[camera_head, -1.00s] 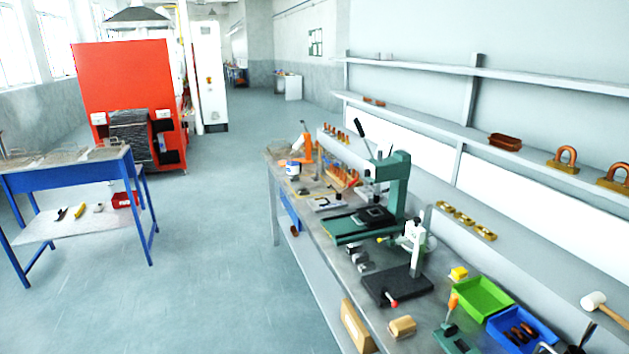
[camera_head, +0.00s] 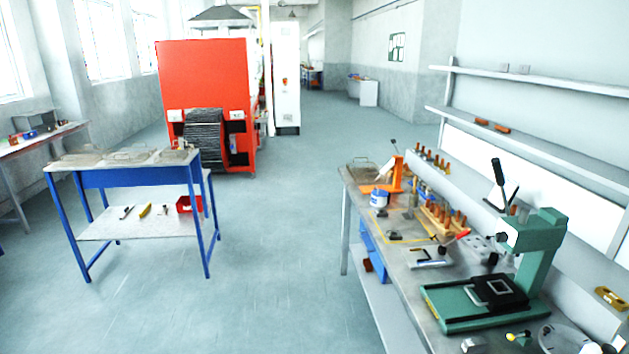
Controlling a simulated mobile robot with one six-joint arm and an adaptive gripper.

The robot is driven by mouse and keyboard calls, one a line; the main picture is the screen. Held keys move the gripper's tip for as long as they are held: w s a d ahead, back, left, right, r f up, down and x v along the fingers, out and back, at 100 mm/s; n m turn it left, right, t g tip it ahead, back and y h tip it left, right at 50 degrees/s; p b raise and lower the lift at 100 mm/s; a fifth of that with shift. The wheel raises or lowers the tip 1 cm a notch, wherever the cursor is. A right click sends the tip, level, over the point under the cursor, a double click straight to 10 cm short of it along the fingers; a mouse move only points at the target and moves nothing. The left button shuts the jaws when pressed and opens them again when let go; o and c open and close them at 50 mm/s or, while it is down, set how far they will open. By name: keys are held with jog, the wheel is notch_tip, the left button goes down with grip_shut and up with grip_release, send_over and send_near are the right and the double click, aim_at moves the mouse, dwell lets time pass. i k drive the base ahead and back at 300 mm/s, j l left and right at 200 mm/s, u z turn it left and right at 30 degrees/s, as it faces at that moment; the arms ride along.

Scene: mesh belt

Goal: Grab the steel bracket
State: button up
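I cannot make out a steel bracket for certain in the head view. The red machine with the dark mesh belt (camera_head: 205,138) stands at the back left, and nothing I can identify as a bracket shows on the belt. Small metal parts lie on the right workbench (camera_head: 403,285), too small to name surely. My gripper is not in the picture.
A blue-legged table (camera_head: 125,175) with wire trays on top and tools on its lower shelf stands at left. A green press (camera_head: 535,255) stands on the right bench. A further bench (camera_head: 40,140) is at far left. Open floor (camera_head: 285,270) lies between.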

aim_at(409, 215)
jog(key=i, duration=2)
jog(key=i+j+z, duration=0.1)
jog(key=i+z, duration=0.3)
jog(key=i, duration=0.2)
jog(key=i+j+z, duration=0.85)
jog(key=i, duration=0.25)
